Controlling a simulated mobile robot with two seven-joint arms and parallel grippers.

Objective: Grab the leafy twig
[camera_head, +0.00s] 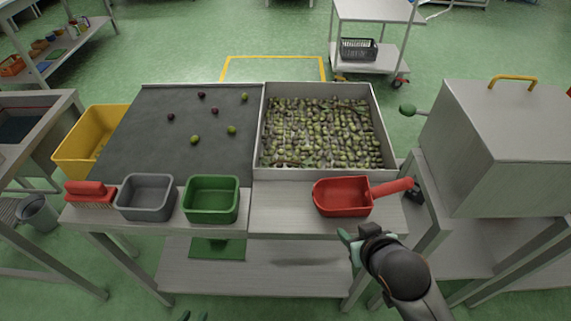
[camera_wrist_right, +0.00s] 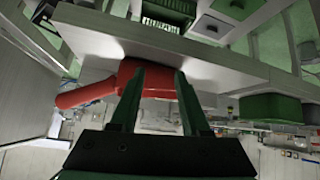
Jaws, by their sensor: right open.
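The steel tray (camera_head: 258,130) holds a layer of green and dark olives. Thin brown twig-like pieces (camera_head: 290,163) lie among the olives near its front wall; I cannot make out clear leaves. My right gripper (camera_head: 347,238) is open and empty, in front of the table edge below the red scoop (camera_head: 343,197). In the right wrist view, the fingers of the right gripper (camera_wrist_right: 158,75) stand apart, with the red scoop (camera_wrist_right: 85,95) beyond them. My left gripper (camera_head: 194,317) barely shows at the bottom edge, its two tips apart.
A dark sorting mat (camera_head: 165,155) with several loose olives lies left of the tray. A grey bin (camera_head: 146,198), a green bin (camera_head: 211,200) and a red brush (camera_head: 90,192) line the front edge. A yellow crate (camera_head: 85,150) is at left, a steel machine (camera_head: 500,150) at right.

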